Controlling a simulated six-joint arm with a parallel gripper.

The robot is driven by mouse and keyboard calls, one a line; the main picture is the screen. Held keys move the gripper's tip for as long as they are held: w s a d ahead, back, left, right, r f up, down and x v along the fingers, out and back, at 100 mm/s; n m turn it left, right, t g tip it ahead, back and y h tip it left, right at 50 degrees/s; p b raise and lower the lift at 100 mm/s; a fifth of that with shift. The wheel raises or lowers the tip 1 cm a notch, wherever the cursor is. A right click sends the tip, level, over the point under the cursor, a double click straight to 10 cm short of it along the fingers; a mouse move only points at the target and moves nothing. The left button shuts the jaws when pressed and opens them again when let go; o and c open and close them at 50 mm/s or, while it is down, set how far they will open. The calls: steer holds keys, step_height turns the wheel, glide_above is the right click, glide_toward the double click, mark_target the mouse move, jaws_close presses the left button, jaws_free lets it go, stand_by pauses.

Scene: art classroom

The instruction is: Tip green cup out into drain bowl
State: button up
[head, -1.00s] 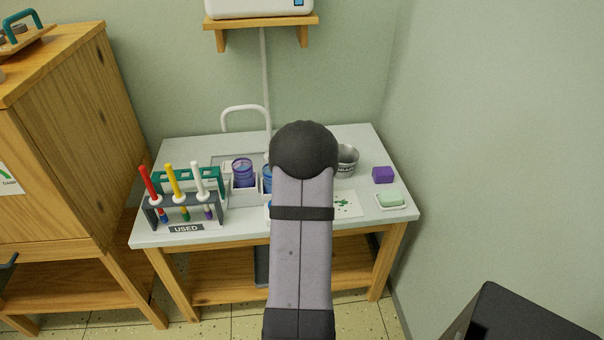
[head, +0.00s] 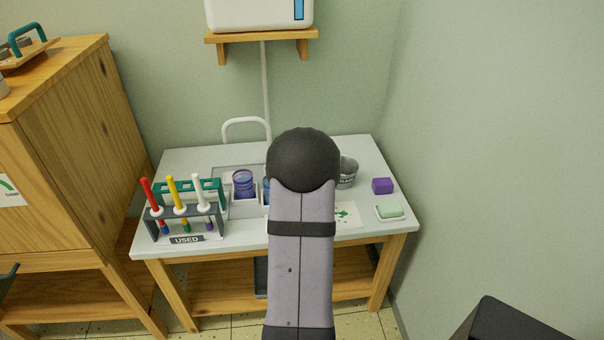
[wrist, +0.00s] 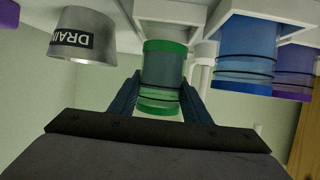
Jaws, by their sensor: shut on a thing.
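My gripper (wrist: 160,80) is shut on the green cup (wrist: 163,66) in the wrist view, with one finger on each side of it. The wrist picture looks upside down, with the table at the top. The cup has green bands and lines up with the cups beside it; I cannot tell whether it is clear of the white holder. The drain bowl (wrist: 85,33), grey metal with a dark DRAIN label, is left of the cup and apart from it. The bowl (head: 348,173) also shows in the head view, partly behind my arm, which hides my gripper and the green cup there.
A blue cup (wrist: 246,50) and a purple cup (wrist: 295,68) stand close by on the other side. A rack of brushes (head: 180,211), a tap (head: 245,121), a purple block (head: 382,186) and a soap dish (head: 390,211) share the table (head: 310,232). A wall borders the right.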

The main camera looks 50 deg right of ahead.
step_height(320, 180, up, 6)
steer(key=p, duration=0.1)
steer(key=s+d+r+n+t+y+p, duration=0.15)
steer(key=d+r+p, duration=0.25)
steer(key=d+p, duration=0.7)
steer(key=s+d+f+n+t+y+p, duration=0.2)
steer(key=s+f+n+y+p, duration=0.1)
steer(key=s+f+p, duration=0.2)
steer(key=shift+s+d+p, duration=0.2)
steer(key=shift+s+p, duration=0.7)
steer(key=shift+p, duration=0.3)
steer(key=shift+r+n, duration=0.1)
steer(key=shift+n, duration=0.25)
